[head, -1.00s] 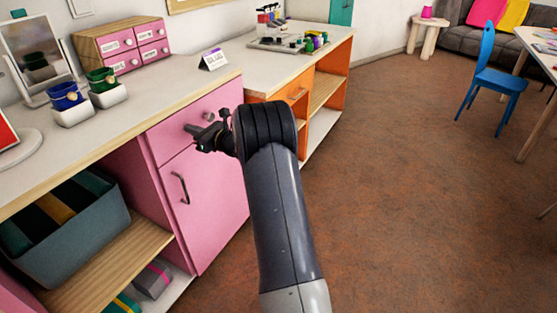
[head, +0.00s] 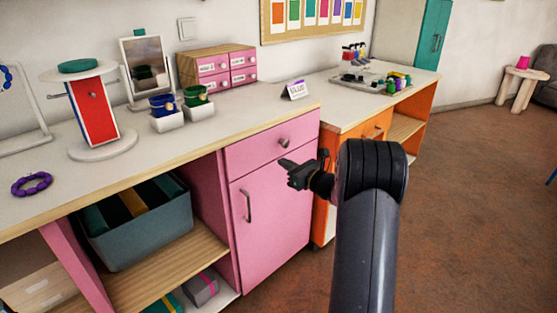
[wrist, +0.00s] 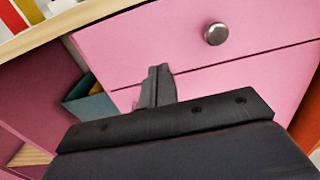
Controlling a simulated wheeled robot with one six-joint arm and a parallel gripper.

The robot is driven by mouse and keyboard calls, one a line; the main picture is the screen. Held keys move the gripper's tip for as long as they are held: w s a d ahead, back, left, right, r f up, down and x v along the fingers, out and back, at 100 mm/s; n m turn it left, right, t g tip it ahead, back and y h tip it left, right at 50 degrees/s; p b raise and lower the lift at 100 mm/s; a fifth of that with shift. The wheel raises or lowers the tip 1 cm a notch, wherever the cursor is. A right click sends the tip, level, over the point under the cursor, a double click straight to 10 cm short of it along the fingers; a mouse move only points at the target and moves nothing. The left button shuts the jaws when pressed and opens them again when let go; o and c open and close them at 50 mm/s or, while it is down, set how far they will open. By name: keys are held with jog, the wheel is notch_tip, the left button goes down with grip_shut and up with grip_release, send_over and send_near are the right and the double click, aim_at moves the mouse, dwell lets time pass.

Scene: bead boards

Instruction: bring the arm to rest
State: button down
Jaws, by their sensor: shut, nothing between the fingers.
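My gripper (head: 287,164) is shut and empty. In the head view it hangs in front of the pink cabinet (head: 268,222), just below the knob of its top drawer. My arm rises from the lower right, with its elbow bent. In the wrist view the two fingers (wrist: 157,82) lie together, pointing at the pink front, with the round metal knob (wrist: 217,34) to their upper right. I cannot tell the exact gap between the fingertips and the pink front.
The counter (head: 225,128) carries a red display stand (head: 92,112), a mirror (head: 146,67), two white cups, a small drawer box (head: 217,69) and a purple bead ring (head: 32,184). A grey bin (head: 140,231) sits on the shelf below. Open brown floor (head: 470,200) lies to the right.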

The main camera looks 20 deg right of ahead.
aim_at(261, 150)
jog(key=v, duration=0.5)
jog(key=shift+s, duration=0.15)
jog(key=x, duration=1.3)
jog(key=shift+w, duration=0.35)
jog(key=shift+a, duration=0.15)
